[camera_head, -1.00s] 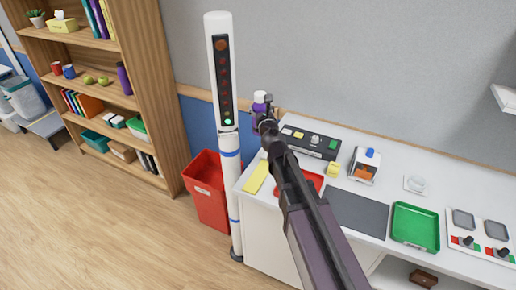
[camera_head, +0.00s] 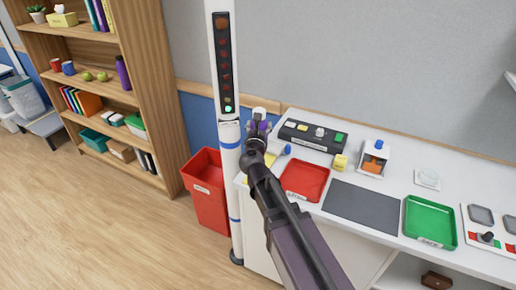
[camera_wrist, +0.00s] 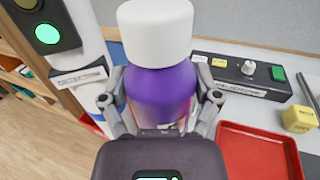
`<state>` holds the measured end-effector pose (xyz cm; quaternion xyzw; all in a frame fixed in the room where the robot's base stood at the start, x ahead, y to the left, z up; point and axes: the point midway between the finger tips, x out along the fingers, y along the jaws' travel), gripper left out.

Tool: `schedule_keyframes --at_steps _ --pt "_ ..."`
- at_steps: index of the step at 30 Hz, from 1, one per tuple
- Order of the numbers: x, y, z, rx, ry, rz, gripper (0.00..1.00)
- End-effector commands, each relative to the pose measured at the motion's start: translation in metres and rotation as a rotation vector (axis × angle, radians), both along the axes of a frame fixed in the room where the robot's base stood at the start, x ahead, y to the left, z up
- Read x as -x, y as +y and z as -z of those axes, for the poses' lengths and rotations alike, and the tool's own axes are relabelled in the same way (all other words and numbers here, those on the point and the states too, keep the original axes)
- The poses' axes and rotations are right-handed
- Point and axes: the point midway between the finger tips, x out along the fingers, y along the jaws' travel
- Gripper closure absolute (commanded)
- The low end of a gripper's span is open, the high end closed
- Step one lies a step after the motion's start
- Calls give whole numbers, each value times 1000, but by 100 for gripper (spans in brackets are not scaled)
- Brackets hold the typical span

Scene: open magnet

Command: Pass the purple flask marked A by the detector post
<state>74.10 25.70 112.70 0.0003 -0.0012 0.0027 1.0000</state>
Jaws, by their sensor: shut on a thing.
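The purple flask (camera_wrist: 160,95) with a white cap fills the middle of the wrist view. My gripper (camera_wrist: 162,118) is shut on it, one finger on each side, and holds it upright. Its marking cannot be read here. In the head view my gripper (camera_head: 258,130) and the flask's white cap (camera_head: 259,112) are just right of the detector post (camera_head: 227,100). The post is white with a dark lamp panel, and its lowest lamp is lit green. The post also stands at the left of the wrist view (camera_wrist: 82,65), close to the flask.
A red bin (camera_head: 207,195) stands left of the post, beside a wooden shelf (camera_head: 150,90). The white bench holds a red tray (camera_head: 305,181), a control box (camera_head: 312,136), a yellow block (camera_head: 340,162), a grey mat (camera_head: 361,207) and a green tray (camera_head: 430,222).

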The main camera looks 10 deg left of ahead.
Motion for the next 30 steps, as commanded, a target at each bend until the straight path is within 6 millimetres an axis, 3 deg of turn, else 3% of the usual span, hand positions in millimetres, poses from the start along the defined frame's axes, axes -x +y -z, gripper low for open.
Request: schedule_keyframes --at_steps 1,9,30 --pt "7 1 15 0 -1 20 81" --pt "23 -1 34 0 -3 104 81" --pt "22 -3 35 0 -3 119 81"
